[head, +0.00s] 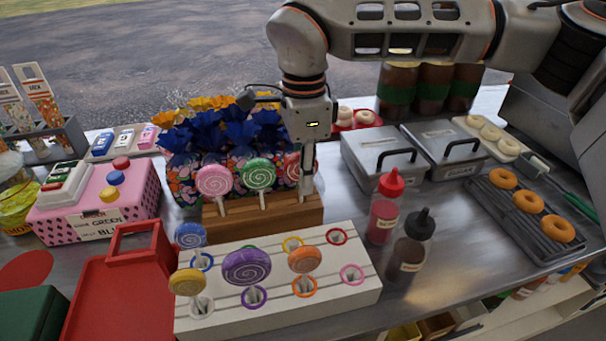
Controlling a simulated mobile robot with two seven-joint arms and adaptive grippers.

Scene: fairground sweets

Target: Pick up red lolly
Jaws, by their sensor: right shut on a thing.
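The red lolly (292,166) stands at the right end of a wooden block (262,215), largely hidden behind my right gripper. My right gripper (307,186) points down over the block's right end and is shut on the red lolly. Its fingertips reach close to the block's top, and the lolly's stick is hidden. A pink lolly (214,180) and a green lolly (258,176) stand upright in the same block to the left. My left gripper is not in view.
A white stand (345,300) with coloured rings holds several lollies in front. Blue and yellow wrapped sweets (225,135) crowd behind the block. A red sauce bottle (384,210) and a dark one (409,252) stand to the right. A red tray (105,300) lies left.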

